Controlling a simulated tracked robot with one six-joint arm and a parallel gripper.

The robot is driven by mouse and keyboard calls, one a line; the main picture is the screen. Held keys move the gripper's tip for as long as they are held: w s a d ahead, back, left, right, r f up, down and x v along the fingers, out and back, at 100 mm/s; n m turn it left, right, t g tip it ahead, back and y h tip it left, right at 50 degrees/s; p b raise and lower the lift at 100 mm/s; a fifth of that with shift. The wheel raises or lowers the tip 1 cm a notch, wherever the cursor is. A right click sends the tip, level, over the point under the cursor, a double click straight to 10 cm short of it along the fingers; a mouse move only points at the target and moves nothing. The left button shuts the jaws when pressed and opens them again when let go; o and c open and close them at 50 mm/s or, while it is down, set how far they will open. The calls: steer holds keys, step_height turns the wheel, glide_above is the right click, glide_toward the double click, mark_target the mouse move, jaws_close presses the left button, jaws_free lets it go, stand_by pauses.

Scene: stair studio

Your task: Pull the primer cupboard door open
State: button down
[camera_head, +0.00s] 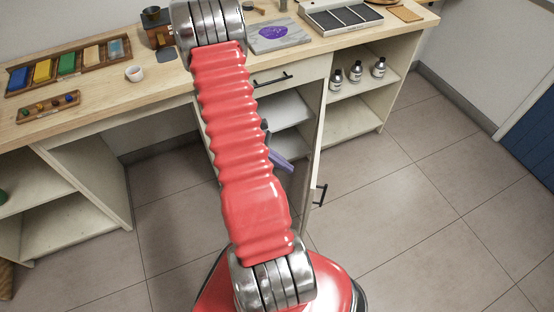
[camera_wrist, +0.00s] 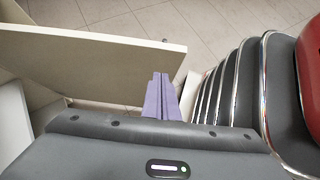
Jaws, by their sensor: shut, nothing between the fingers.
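The primer cupboard door (camera_head: 315,150) stands swung open, seen nearly edge-on in the head view. Its dark bar handle (camera_head: 320,194) is on the right, outer face. In the wrist view the door (camera_wrist: 100,62) is a pale panel reaching across the upper left. The cupboard interior (camera_head: 287,108) shows a pale shelf, partly hidden behind my red arm. My gripper (camera_head: 281,161) has purple fingers, shut and empty, on the inner side of the door. The fingers also show in the wrist view (camera_wrist: 160,98), close to the door's free end; I cannot tell whether they touch it.
A drawer with a dark handle (camera_head: 273,80) sits above the cupboard. Open shelves with several bottles (camera_head: 356,71) stand to its right. The wooden worktop (camera_head: 185,85) holds paint trays, a cup and a print. The tiled floor (camera_head: 400,230) at right is clear.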

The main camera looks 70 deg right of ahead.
steer(key=s+d+f, duration=0.1)
steer(key=s, duration=0.5)
steer(key=shift+d+f, duration=0.15)
steer(key=shift+f, duration=0.25)
